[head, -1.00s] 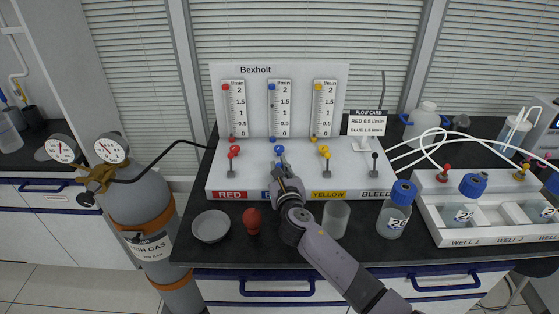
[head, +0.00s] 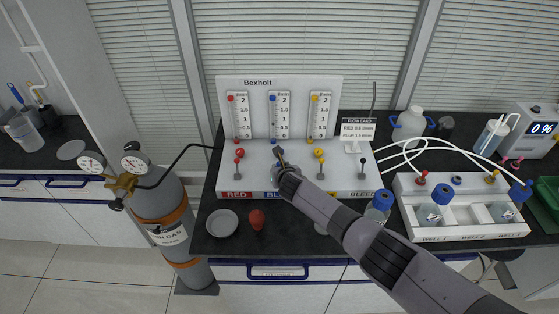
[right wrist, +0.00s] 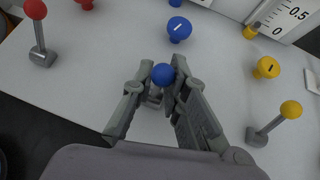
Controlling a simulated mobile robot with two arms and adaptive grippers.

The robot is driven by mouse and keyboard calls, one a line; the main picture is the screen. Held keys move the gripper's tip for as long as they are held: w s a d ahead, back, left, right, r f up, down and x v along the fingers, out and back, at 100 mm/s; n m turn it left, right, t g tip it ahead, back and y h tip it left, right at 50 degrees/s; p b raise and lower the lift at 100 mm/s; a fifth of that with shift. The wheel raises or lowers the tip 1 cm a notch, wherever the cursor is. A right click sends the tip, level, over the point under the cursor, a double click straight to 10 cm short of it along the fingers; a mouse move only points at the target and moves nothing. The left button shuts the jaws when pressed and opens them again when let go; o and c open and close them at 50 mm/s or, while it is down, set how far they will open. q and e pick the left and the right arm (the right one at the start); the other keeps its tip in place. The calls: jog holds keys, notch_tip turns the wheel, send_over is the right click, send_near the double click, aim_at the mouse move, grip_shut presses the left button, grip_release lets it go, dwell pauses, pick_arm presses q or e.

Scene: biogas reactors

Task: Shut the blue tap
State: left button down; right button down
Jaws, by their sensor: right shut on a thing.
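The blue tap is a short lever with a blue ball on top; in the right wrist view the blue ball (right wrist: 163,74) sits between my right gripper's fingers (right wrist: 161,92). These fingers are shut on the lever; its lower part is mostly hidden. In the head view my right gripper (head: 281,161) reaches over the blue label (head: 269,195) of the white Bexholt panel (head: 255,179) and hides the lever there. A separate blue knob (right wrist: 179,29) stands behind it. The blue flow tube (head: 280,117) is upright behind, with a blue float near its top. My left gripper is out of view.
A red lever (right wrist: 39,38) stands left and a yellow lever (right wrist: 278,121) right of the blue one. A black bleed lever (head: 363,171) is further right. A dish (head: 222,222), a red bulb (head: 257,219) and a bottle (head: 380,205) stand in front. A gas cylinder (head: 163,205) is left.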

jog(key=shift+w+a+g, duration=0.1)
jog(key=shift+w+g, duration=0.15)
jog(key=shift+g, duration=0.25)
jog(key=g+b, duration=0.1)
jog(key=b, duration=0.3)
jog(key=w+g+b, duration=0.1)
jog(key=g+b, duration=0.1)
jog(key=b, duration=0.3)
jog(key=shift+f+m+g, duration=0.3)
jog(key=shift+f, duration=0.1)
jog(key=shift+r+g+b, duration=0.2)
jog(key=shift+g+b, duration=0.1)
jog(key=shift+b, duration=0.9)
jog(key=c, duration=1.6)
grip_release()
jog(key=shift+r, duration=0.1)
